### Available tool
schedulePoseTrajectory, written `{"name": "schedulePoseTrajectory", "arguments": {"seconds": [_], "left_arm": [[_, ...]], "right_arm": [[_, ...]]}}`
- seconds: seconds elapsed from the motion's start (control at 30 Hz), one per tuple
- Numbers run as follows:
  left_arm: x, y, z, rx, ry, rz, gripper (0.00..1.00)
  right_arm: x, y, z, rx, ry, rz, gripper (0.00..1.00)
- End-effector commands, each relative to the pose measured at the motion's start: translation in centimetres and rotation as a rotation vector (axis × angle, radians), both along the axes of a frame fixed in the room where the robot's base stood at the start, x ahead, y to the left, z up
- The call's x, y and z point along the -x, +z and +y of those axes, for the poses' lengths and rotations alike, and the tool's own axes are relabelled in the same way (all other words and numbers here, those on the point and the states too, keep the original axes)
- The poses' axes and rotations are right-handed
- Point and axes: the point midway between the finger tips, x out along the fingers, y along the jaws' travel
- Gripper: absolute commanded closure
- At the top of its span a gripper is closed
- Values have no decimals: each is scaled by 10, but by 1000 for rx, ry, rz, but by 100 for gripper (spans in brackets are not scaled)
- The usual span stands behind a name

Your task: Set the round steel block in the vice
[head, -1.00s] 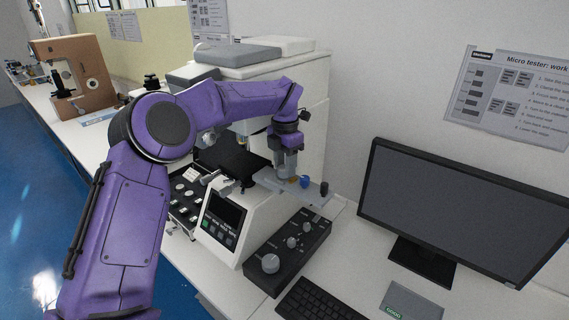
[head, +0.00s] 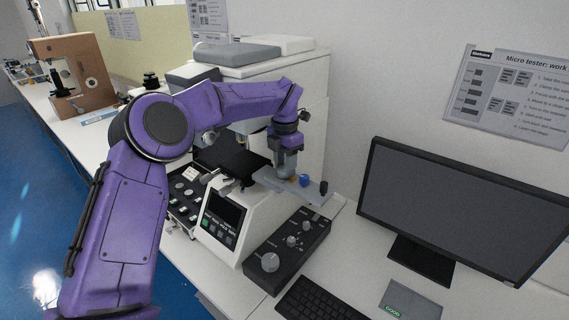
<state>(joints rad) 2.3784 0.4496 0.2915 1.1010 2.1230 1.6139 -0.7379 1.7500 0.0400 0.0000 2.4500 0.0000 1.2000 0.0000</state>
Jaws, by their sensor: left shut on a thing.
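My left arm reaches across the view, and my left gripper (head: 288,176) points down over the grey vice plate (head: 309,196) at the front of the white tester (head: 236,243). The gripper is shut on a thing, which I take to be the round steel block. The fingers and wrist hide the block, and its outline cannot be made out. A blue knob (head: 306,180) and a dark knob (head: 323,187) stand on the plate just right of the fingers. I cannot tell whether the block touches the vice. My right gripper is not in view.
A black control box (head: 288,251) with knobs lies in front of the vice. A keyboard (head: 308,301) and a monitor (head: 465,215) stand to the right. A black case of round pieces (head: 187,191) lies left of the tester, partly behind my arm. A brown tester (head: 90,72) stands farther back.

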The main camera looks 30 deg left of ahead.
Motion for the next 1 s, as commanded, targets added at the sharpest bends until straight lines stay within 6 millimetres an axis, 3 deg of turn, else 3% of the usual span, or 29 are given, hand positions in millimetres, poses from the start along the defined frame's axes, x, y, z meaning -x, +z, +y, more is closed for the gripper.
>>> {"name": "schedulePoseTrajectory", "arguments": {"seconds": [0.33,0.37,0.43,0.77,0.87,1.0], "left_arm": [[0,-5,0,-1,-1,-1,99],[0,-5,0,-1,-1,-1,54],[0,-5,0,-1,-1,-1,31],[0,-3,0,-1,0,0,30],[-1,11,0,-1,0,-4,30],[-1,46,0,0,1,-5,30]], "right_arm": [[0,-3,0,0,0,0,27],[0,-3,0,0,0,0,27],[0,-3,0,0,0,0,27],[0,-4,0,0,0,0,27],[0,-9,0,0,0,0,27],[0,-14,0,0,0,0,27]]}}
